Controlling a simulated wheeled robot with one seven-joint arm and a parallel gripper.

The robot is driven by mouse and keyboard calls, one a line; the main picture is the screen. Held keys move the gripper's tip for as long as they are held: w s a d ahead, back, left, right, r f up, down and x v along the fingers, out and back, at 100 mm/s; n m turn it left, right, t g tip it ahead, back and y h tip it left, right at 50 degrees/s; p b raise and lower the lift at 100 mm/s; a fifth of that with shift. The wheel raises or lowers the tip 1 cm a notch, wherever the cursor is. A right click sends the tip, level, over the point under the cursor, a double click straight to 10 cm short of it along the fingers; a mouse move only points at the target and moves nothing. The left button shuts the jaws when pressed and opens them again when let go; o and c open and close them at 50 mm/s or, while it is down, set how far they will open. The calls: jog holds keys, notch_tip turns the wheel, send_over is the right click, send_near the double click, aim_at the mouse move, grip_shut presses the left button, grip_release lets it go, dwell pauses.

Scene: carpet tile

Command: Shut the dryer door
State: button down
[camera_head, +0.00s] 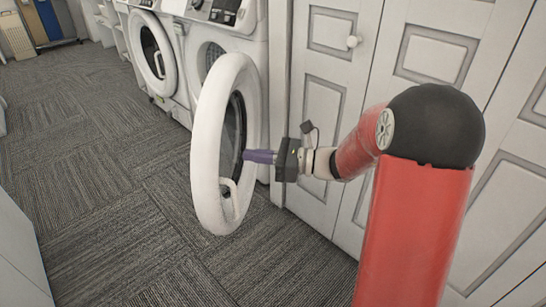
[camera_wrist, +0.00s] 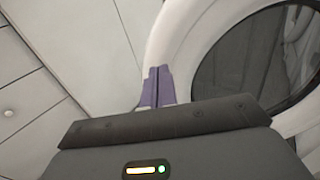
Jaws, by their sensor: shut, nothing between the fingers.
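The dryer door (camera_head: 208,150) is a round white ring with a dark glass window, and it stands swung wide open from the white dryer (camera_head: 217,40) in the head view. In the wrist view the door's white rim (camera_wrist: 185,45) and dark window (camera_wrist: 250,55) fill the upper right. My gripper (camera_head: 248,156) has purple fingers, pressed together and empty. Its fingertips are at the door's right side, overlapping the window area in the head view. In the wrist view the fingertips (camera_wrist: 158,70) lie over the white rim. I cannot tell whether they touch it.
A second white machine (camera_head: 155,55) with a round door stands to the left of the dryer. White panelled cabinet doors (camera_head: 325,110) with a round knob are close on the right, behind my arm. The grey carpet (camera_head: 90,190) is clear to the left and in front.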

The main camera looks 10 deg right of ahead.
aim_at(215, 151)
jog(key=x, duration=0.6)
jog(key=shift+w+a, duration=0.1)
jog(key=shift+a, duration=0.25)
jog(key=shift+a, duration=0.1)
